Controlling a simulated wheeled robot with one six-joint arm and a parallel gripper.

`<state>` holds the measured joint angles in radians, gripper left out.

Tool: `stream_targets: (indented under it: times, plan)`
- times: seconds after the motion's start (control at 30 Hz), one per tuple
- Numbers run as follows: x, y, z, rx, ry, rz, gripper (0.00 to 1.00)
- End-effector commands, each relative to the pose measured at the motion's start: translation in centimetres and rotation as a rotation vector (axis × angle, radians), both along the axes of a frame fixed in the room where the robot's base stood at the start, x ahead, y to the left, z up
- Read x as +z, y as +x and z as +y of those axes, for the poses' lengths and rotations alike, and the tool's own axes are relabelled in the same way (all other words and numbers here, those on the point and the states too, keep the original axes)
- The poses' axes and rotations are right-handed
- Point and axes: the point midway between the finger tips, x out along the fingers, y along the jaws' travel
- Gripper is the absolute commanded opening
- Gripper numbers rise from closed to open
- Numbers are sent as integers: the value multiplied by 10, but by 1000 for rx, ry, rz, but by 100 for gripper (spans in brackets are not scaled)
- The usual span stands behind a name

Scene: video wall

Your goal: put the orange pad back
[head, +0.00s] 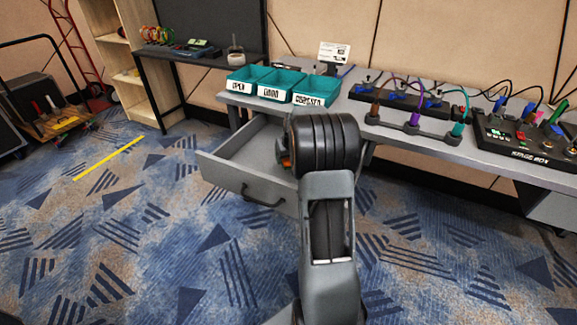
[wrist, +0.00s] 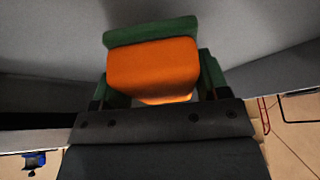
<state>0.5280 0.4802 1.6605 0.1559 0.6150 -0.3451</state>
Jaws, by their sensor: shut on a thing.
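The orange pad (wrist: 153,66) fills the middle of the wrist view, between the fingers of my gripper (wrist: 157,92), which is shut on it. A green piece shows along the pad's far edge and at both sides; I cannot tell what it belongs to. In the head view my gripper (head: 283,158) is at the open grey drawer (head: 240,184), over its right part, mostly hidden behind my dark wrist. Only a small bit of the orange pad (head: 286,163) shows there. I cannot tell whether the pad touches the drawer floor.
The drawer is under a grey table (head: 375,130). Teal bins (head: 283,85) with labels stand on it, left of several cable boxes (head: 400,95) and a stage box (head: 525,130). A dark side table (head: 195,58) stands behind left. The carpet to the left is mostly free.

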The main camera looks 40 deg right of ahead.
Motion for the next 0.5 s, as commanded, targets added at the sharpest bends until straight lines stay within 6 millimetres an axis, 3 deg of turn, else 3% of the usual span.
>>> stream_targets:
  times: [0.23,0.5]
  plan:
    - [-10,6,-4,-1,0,0,49]
    - [-42,9,-6,-1,0,0,49]
